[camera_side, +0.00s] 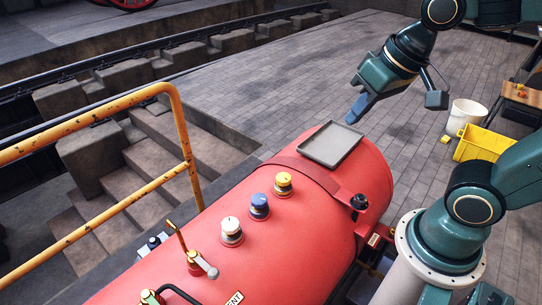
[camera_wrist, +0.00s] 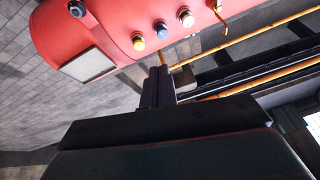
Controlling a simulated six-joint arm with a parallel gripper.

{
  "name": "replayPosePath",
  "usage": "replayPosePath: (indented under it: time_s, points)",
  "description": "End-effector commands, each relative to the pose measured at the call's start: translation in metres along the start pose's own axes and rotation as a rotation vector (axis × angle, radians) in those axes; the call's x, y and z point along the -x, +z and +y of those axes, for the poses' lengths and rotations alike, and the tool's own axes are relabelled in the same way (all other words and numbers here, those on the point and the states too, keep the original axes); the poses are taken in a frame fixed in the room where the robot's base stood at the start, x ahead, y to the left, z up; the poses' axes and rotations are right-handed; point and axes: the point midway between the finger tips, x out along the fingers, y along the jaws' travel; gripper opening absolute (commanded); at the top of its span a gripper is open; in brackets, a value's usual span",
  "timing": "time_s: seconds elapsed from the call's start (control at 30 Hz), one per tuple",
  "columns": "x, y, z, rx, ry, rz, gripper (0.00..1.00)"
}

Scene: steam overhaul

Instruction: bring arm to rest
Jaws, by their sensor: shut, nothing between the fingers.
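My gripper (camera_side: 355,112) hangs in the air above the far end of the red boiler (camera_side: 285,245), over the paved floor side. Its fingers are together and empty. In the wrist view the closed fingers of my gripper (camera_wrist: 159,72) stand upright at the centre, with the boiler (camera_wrist: 110,25) behind them. My gripper touches nothing in either view.
A grey tray (camera_side: 331,145) lies on the boiler's end. White, blue and yellow knobs (camera_side: 284,183) and a brass lever valve stand on top. A yellow railing (camera_side: 95,118) and steps are left. A white bucket (camera_side: 465,115), yellow crate (camera_side: 482,144) and wooden table (camera_side: 522,94) are right.

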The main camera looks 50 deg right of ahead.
Motion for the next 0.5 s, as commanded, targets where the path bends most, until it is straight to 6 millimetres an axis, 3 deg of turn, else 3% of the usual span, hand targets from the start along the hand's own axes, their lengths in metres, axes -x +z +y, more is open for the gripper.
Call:
replayPosePath:
  time_s: [0.2,0.5]
  points:
    - [0.021,0.021,0.017,0.136,0.027,0.055,0.0]
    - [0.029,0.032,0.025,0.209,0.043,0.074,0.0]
